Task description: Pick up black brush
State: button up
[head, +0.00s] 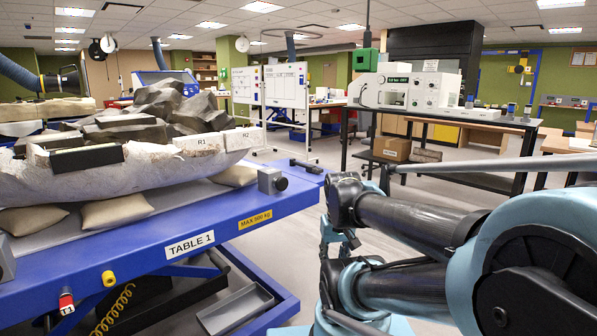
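I cannot pick out the black brush for certain in the head view. A small dark, flat object (306,166) lies at the far right corner of the blue table (290,190) marked TABLE 1; it is too small to tell whether it is a brush. My gripper (338,238) seems to be the teal and dark part hanging below my arm, right of the table's edge and apart from it. My arm links partly hide it, so its fingers cannot be read, and nothing is clearly seen in it.
A large fossil in a white plaster jacket (150,178) fills the table on sandbags (115,210). A grey clamp-like block (271,181) sits near the table's right edge. A bench with a white machine (425,92), and cardboard boxes (392,149), stand behind. Open floor lies between.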

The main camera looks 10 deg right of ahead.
aim_at(311, 168)
jog(key=u, duration=0.05)
jog(key=i, duration=1)
jog(key=z, duration=0.05)
